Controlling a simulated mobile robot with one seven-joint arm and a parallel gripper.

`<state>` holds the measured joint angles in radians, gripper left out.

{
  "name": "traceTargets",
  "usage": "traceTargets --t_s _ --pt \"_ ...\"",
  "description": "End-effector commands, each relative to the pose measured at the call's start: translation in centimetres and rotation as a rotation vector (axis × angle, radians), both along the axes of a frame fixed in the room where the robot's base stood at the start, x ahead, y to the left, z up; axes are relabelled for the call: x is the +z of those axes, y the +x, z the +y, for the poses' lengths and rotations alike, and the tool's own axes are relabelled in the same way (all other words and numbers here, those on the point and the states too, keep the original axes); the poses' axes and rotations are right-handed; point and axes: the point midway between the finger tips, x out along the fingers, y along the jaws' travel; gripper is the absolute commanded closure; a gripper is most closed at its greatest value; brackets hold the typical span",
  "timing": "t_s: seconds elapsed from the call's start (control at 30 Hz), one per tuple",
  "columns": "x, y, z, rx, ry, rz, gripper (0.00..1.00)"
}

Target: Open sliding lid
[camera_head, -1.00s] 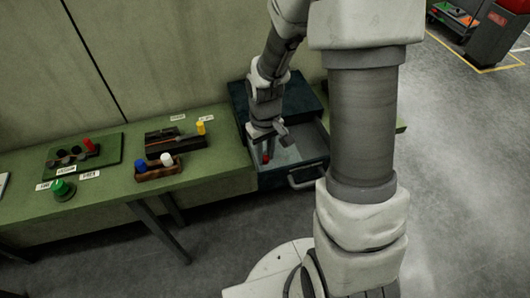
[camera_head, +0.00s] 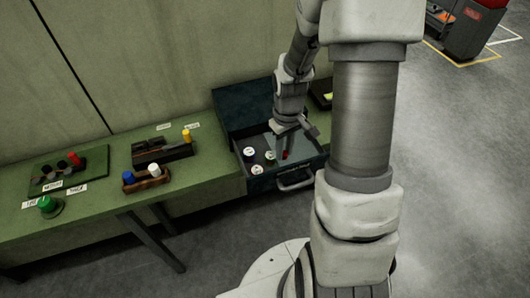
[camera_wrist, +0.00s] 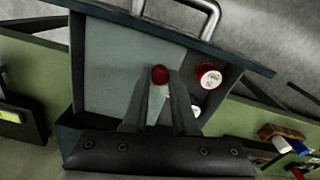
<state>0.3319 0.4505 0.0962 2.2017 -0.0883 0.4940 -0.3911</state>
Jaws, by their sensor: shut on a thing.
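The grey sliding lid (camera_wrist: 112,75) covers one part of an open dark drawer (camera_head: 262,186). It also shows in the head view (camera_head: 297,143), on the drawer's right side. A red knob (camera_wrist: 160,74) stands up from the lid; it also shows in the head view (camera_head: 285,155). My gripper (camera_wrist: 161,88) is shut on the red knob, with a finger on either side; the arm reaches down into the drawer in the head view (camera_head: 288,140). Several round labelled pieces lie in the uncovered left part, among them a red-rimmed one (camera_wrist: 209,75) and a dark-rimmed one (camera_head: 249,153).
The drawer's metal handle (camera_head: 295,180) faces the front. To the left, a green bench (camera_head: 100,200) bears a wooden block with blue and white pegs (camera_head: 145,181), a dark box with a yellow peg (camera_head: 160,150) and a green button (camera_head: 47,204). Open floor lies to the right.

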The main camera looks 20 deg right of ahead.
Motion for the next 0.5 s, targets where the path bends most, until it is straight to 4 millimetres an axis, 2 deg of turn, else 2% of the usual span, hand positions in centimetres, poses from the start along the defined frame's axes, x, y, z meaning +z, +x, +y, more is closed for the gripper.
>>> traceTargets --t_s 0.03,0.13,0.43,0.47,0.5 --pt "0.14 0.1 -0.8 -0.004 -0.001 -0.003 1.0" --pt "0.11 0.08 -1.49 -0.001 -0.001 -0.003 1.0" --pt "0.08 0.09 -1.61 0.001 -0.001 -0.003 1.0" --pt "0.08 0.09 -1.6 0.001 -0.001 -0.003 0.72" --pt "0.08 0.08 -1.59 0.001 -0.001 -0.003 0.65"
